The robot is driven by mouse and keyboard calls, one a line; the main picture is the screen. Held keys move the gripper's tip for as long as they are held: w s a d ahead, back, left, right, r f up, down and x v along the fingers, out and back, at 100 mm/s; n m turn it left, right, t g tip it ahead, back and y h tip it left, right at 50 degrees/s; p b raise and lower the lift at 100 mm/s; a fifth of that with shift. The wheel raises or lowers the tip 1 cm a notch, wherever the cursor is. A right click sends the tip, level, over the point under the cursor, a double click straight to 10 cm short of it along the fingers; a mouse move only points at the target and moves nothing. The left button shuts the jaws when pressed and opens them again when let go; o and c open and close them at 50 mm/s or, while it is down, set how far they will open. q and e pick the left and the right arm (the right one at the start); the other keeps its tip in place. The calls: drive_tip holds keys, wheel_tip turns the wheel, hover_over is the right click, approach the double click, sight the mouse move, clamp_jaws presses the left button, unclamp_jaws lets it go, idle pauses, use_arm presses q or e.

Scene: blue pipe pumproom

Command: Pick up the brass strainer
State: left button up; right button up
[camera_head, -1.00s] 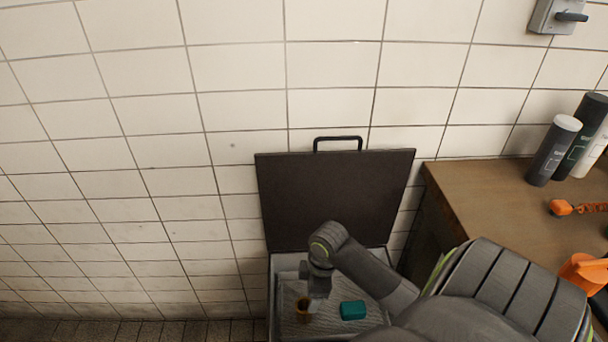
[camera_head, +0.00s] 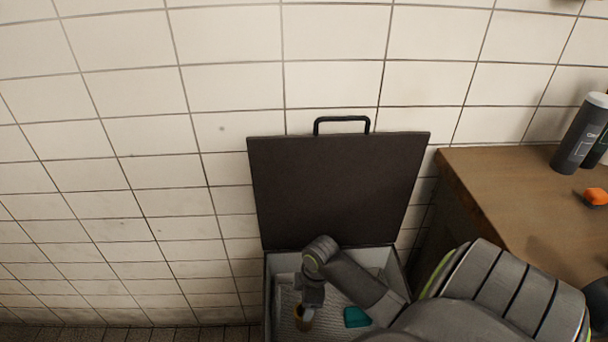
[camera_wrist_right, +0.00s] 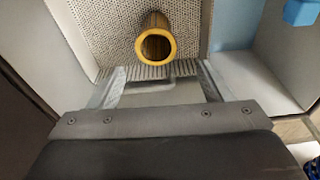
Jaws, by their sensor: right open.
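The brass strainer (camera_head: 303,320) is a small yellow-brown hollow cylinder inside the open case (camera_head: 267,300). In the right wrist view the brass strainer (camera_wrist_right: 157,42) shows its round open end towards the camera, against a textured pale floor. My right gripper (camera_wrist_right: 161,72) is open and empty. Its two fingers lie to either side, with the strainer just beyond the fingertips and roughly centred between them. In the head view my right gripper (camera_head: 307,308) points down at the strainer and partly hides it. My left gripper is not in view.
A teal block (camera_head: 356,317) lies in the case, right of the strainer. The case's dark lid (camera_head: 338,190) stands open against the tiled wall. A wooden bench (camera_head: 510,200) on the right holds dark bottles (camera_head: 580,135) and an orange item (camera_head: 595,196). Case walls stand close around the gripper.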

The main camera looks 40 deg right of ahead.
drive_tip(key=b, duration=0.2)
hover_over(298, 311)
drive_tip(key=s, duration=0.3)
drive_tip(key=shift+f, duration=3)
drive_tip(key=f, duration=0.3)
drive_tip(key=shift+w+d+f+b, duration=0.1)
drive_tip(key=shift+w+f+b, duration=0.2)
drive_tip(key=shift+w+b, duration=0.1)
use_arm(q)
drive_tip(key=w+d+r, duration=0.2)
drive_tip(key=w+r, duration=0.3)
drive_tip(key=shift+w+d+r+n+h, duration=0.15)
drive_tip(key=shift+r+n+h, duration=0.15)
use_arm(e)
drive_tip(key=shift+f, duration=0.45)
drive_tip(key=c, duration=1.1)
